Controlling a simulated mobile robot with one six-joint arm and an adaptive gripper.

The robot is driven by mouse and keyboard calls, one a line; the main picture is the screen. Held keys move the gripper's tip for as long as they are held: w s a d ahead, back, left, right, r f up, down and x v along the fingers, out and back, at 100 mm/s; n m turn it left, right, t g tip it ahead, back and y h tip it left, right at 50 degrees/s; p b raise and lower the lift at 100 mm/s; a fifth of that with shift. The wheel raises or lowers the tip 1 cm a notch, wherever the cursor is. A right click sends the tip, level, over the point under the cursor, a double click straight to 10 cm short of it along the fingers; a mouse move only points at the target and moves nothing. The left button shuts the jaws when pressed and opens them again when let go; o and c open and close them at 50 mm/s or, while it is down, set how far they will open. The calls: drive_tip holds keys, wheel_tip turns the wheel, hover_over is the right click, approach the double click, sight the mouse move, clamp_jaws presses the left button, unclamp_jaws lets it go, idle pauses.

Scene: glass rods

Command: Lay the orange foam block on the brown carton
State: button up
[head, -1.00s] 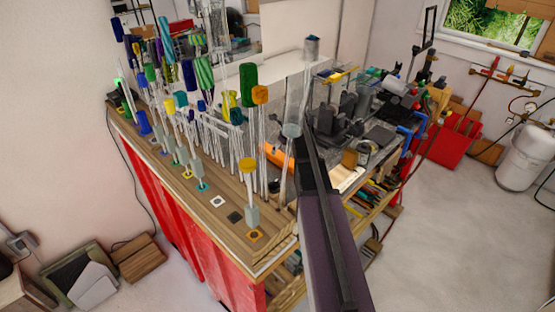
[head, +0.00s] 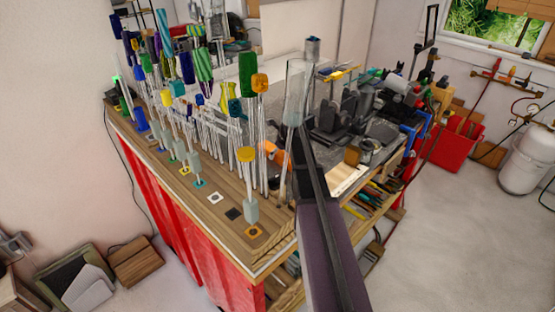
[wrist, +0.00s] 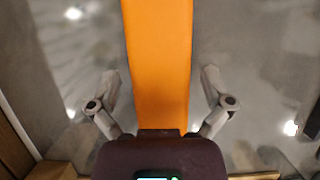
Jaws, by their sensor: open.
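The orange foam block (head: 272,151) shows in the head view on the bench behind the glass rods, partly hidden by them and by my arm. In the wrist view the orange block (wrist: 160,60) is a long bar running up from my gripper to the top edge. My gripper (wrist: 160,82) is open, with one finger on each side of the block and a gap on both sides. In the head view my gripper is hidden or cannot be made out. A brown box (head: 136,260) stands on the floor at lower left; I cannot tell whether it is the brown carton.
Many upright glass rods with coloured caps (head: 247,154) crowd the left of the wooden bench (head: 265,262), close to my arm. Dark machinery (head: 340,110) fills the bench behind. A red bin (head: 458,140) stands at right.

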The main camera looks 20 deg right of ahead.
sight(279, 152)
idle(0.5)
drive_tip(key=c, duration=1.2)
drive_tip(key=shift+r, duration=0.25)
wheel_tip(279, 152, up, 3)
drive_tip(key=p, duration=0.3)
drive_tip(key=shift+s+r+p, duration=0.1)
drive_tip(key=shift+r+p, duration=0.2)
drive_tip(key=shift+p, duration=0.25)
drive_tip(key=s+a, duration=0.1)
drive_tip(key=s, duration=0.4)
drive_tip(key=s+a, duration=0.1)
drive_tip(key=s, duration=0.4)
drive_tip(key=s+a+r+p, duration=0.1)
drive_tip(key=s+a, duration=0.1)
drive_tip(key=s, duration=0.3)
drive_tip(key=shift+s, duration=0.15)
